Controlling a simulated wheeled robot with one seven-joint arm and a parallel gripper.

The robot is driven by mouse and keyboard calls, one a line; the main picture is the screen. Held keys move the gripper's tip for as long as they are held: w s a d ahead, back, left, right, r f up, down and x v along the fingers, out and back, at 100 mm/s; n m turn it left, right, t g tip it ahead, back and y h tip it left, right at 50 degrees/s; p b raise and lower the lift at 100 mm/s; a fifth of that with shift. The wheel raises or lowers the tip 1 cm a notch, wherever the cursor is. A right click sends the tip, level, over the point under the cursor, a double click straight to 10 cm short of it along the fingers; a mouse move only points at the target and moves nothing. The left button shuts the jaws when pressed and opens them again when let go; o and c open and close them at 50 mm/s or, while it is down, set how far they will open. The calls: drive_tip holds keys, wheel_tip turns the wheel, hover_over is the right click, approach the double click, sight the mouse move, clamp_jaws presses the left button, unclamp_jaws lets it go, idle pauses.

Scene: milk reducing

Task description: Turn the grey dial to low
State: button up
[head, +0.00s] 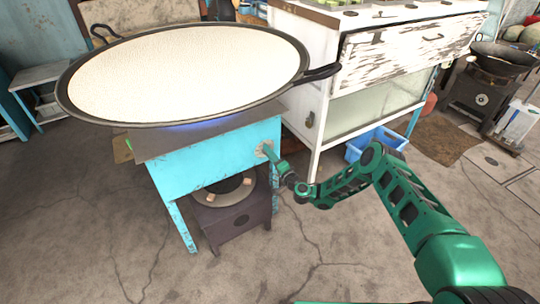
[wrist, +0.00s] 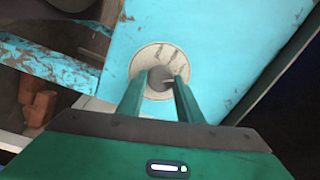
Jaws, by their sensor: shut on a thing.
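The grey dial (wrist: 160,76) sits on the front of a turquoise stove stand, on a round pale plate (wrist: 142,62). It also shows small in the head view (head: 261,150), near the right end of the stand's front panel. My gripper (wrist: 160,88) has a finger on each side of the dial and is shut on it; it also shows in the head view (head: 271,153). The fingers hide parts of the dial's sides. A wide pan of white milk (head: 185,72) rests on the stand (head: 205,160). A blue flame (head: 193,125) shows under the pan.
A worn white cabinet (head: 385,60) stands right of the stove, with a blue crate (head: 376,143) by its base. A dark burner unit (head: 237,222) sits low beneath the stand. The concrete floor in front is clear.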

drive_tip(key=shift+d+f, duration=0.25)
drive_tip(key=shift+f, duration=0.05)
drive_tip(key=o, duration=1)
drive_tip(key=shift+o, duration=0.2)
drive_tip(key=shift+a+r, duration=0.1)
drive_tip(key=shift+a, duration=0.05)
drive_tip(key=v, duration=1)
drive_tip(key=shift+s+d, duration=0.25)
drive_tip(key=shift+s, duration=0.05)
